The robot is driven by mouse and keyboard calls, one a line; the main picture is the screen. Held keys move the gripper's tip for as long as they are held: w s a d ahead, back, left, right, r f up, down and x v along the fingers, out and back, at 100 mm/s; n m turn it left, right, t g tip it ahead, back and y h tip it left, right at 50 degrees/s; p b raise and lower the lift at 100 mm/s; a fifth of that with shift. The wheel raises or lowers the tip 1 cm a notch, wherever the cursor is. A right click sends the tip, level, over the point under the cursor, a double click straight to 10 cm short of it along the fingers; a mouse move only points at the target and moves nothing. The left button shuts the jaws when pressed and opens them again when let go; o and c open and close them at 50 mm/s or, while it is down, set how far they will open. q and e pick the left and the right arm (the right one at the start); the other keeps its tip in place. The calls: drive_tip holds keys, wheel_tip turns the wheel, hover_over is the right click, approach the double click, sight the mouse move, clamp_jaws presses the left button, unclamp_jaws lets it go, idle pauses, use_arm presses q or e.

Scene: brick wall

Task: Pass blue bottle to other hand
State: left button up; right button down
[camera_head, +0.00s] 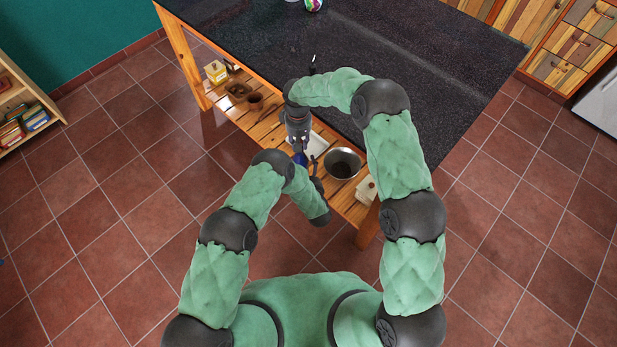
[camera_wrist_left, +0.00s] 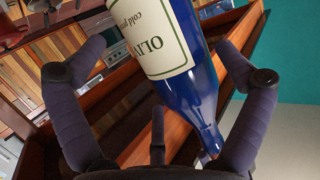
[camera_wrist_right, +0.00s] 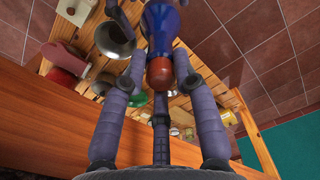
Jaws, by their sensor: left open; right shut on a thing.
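The blue bottle (camera_head: 301,158) is upstage of my chest, between my two grippers, above the table's lower shelf. My right gripper (camera_head: 298,138) reaches down from above and is shut on it. In the right wrist view the bottle (camera_wrist_right: 162,28) has its brown end between the fingers (camera_wrist_right: 159,62). My left gripper (camera_head: 313,172) is open beside the bottle. In the left wrist view the bottle (camera_wrist_left: 200,88), with a cream label, stands between the spread fingers (camera_wrist_left: 163,50). I cannot tell whether they touch it. The arms hide much of the bottle in the head view.
The dark tabletop (camera_head: 440,60) lies beyond. Its wooden lower shelf (camera_head: 268,127) holds a metal pot (camera_head: 342,163), a brown cup (camera_head: 255,101) and a yellow box (camera_head: 215,71). A colourful ball (camera_head: 313,5) sits at the far edge. The tiled floor at left is clear.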

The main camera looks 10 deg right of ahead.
use_arm(q)
drive_tip(key=shift+x, duration=1.25)
use_arm(e)
drive_tip(key=shift+w+r, duration=0.1)
use_arm(q)
drive_tip(key=c, duration=1.4)
drive_tip(key=shift+r, duration=0.1)
drive_tip(key=shift+c, duration=0.5)
use_arm(e)
drive_tip(key=c, duration=0.9)
unclamp_jaws()
